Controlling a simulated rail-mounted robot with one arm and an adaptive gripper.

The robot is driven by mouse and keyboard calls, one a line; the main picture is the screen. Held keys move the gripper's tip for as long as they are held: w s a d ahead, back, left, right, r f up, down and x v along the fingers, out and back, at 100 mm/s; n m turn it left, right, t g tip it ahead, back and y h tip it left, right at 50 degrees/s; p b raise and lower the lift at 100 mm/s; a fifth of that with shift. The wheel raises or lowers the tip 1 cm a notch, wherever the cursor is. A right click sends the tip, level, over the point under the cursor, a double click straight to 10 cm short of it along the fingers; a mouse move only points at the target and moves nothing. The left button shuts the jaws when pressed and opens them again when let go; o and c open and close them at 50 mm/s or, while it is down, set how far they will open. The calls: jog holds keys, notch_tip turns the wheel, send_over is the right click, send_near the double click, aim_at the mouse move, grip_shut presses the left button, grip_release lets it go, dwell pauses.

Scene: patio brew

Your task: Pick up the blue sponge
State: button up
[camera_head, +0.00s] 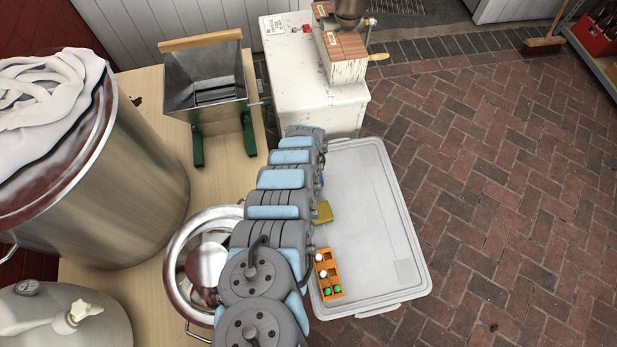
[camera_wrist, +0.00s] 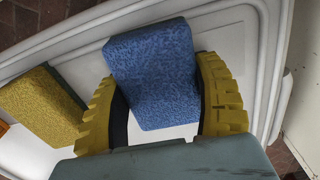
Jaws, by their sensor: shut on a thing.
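The blue sponge (camera_wrist: 152,72) is a textured block, seen in the wrist view between the two yellow-padded fingers of my gripper (camera_wrist: 160,108). My gripper is shut on it, with one finger at each side. The sponge is slightly tilted in the picture. Behind it is the white lid (camera_wrist: 225,35); I cannot tell whether the sponge still touches it. In the head view my arm hides most of the gripper, and only a small bit of blue shows beside the arm.
A yellow sponge (camera_wrist: 42,105) lies close to the left finger; it also shows in the head view (camera_head: 323,212). An orange holder (camera_head: 335,269) with white and green balls sits on the lid (camera_head: 372,220). A steel pot (camera_head: 172,265) and a grain mill (camera_head: 205,85) stand left.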

jog(key=shift+r, duration=0.1)
notch_tip(320, 180, up, 4)
jog(key=shift+f+p, duration=0.2)
jog(key=shift+p, duration=0.8)
jog(key=s+r+p, duration=0.9)
jog(key=s, duration=0.5)
jog(key=shift+d+p, duration=0.35)
jog(key=shift+p, duration=0.05)
jog(key=shift+r, duration=0.1)
jog(key=shift+w, duration=0.15)
